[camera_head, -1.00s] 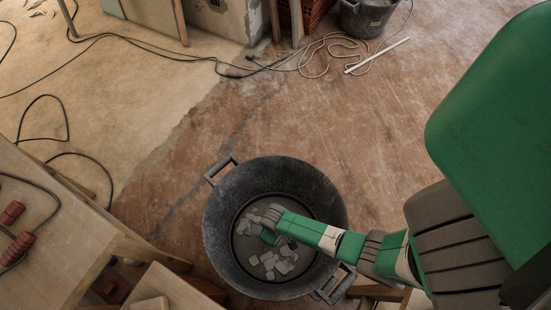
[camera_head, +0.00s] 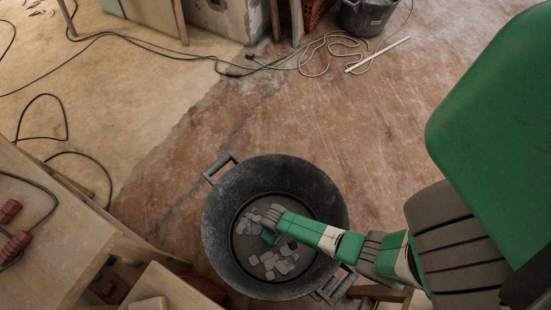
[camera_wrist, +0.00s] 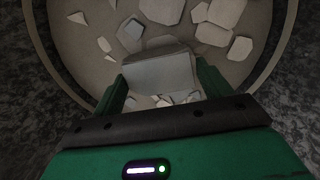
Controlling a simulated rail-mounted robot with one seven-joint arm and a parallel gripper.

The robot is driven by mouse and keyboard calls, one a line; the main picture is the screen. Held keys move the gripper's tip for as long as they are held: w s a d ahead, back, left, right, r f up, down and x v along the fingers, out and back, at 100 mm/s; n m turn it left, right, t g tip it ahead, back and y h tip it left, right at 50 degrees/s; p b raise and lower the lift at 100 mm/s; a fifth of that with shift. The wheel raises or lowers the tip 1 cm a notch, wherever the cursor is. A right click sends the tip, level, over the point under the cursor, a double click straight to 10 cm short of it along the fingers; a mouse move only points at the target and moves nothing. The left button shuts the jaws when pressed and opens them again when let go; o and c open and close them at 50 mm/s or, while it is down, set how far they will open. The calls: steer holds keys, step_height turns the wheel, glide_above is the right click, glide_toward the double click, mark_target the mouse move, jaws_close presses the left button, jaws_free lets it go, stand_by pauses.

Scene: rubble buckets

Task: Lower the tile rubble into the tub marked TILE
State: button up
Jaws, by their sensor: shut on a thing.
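A round dark grey tub (camera_head: 222,222) with two side handles stands on the floor at the lower middle of the head view. Pale broken tile pieces (camera_head: 285,266) lie on its bottom; they also show in the wrist view (camera_wrist: 214,34). No marking on the tub can be read. My gripper (camera_head: 268,238) reaches down inside the tub from the right. In the wrist view my gripper (camera_wrist: 160,82) is shut on a flat grey tile piece (camera_wrist: 158,74), held between its green fingers, just above or at the lying pieces. Whether it touches them I cannot tell.
A wooden bench (camera_head: 60,230) with red clamps stands at the left. Another dark bucket (camera_head: 368,14) is at the top right. Cables (camera_head: 130,42) and a white rod (camera_head: 377,55) lie on the floor. The floor behind the tub is open.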

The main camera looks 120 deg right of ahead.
steer(key=o, duration=1.1)
step_height(320, 180, up, 8)
steer(key=p, duration=0.4)
steer(key=shift+f+p, duration=0.1)
steer(key=shift+p, duration=0.3)
